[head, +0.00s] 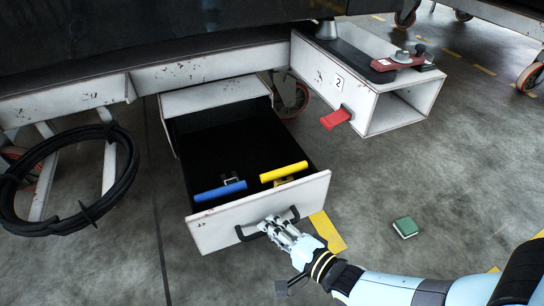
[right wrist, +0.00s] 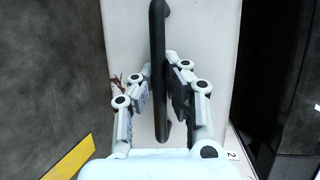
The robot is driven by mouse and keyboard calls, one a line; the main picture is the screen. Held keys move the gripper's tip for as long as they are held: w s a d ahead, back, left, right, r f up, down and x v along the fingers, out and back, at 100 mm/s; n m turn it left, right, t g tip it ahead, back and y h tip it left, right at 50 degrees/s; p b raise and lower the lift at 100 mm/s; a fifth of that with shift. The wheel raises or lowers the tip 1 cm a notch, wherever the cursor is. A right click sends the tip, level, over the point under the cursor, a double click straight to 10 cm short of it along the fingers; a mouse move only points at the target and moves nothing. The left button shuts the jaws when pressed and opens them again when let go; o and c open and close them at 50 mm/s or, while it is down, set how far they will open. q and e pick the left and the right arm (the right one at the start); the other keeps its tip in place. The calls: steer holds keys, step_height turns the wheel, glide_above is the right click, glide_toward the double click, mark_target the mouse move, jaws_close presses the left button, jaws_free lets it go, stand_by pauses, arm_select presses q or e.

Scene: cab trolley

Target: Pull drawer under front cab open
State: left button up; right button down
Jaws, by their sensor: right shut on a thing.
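The drawer under the front cab, with a white front panel (head: 303,195) and a dark inside, stands well out from its white housing (head: 215,97). A black bar handle (head: 244,235) is on its front. My right gripper (head: 271,226) is shut on this handle near its middle. In the right wrist view, the handle (right wrist: 157,45) runs between the fingers of my right gripper (right wrist: 159,88), against the white panel (right wrist: 213,50). A blue-handled tool (head: 220,191) and a yellow-handled tool (head: 284,172) lie in the drawer. My left gripper is not in view.
A white box beam (head: 345,90) marked 2, with a red lever (head: 336,118), juts out right of the drawer. A coiled black cable (head: 122,185) hangs at the left. A green block (head: 405,227) lies on the floor at the right. The floor between is clear.

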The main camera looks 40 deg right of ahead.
steer(key=shift+s+f, duration=0.2)
steer(key=shift+s, duration=0.1)
steer(key=c, duration=1.6)
jaws_free()
steer(key=shift+w, duration=0.1)
steer(key=shift+r, duration=0.2)
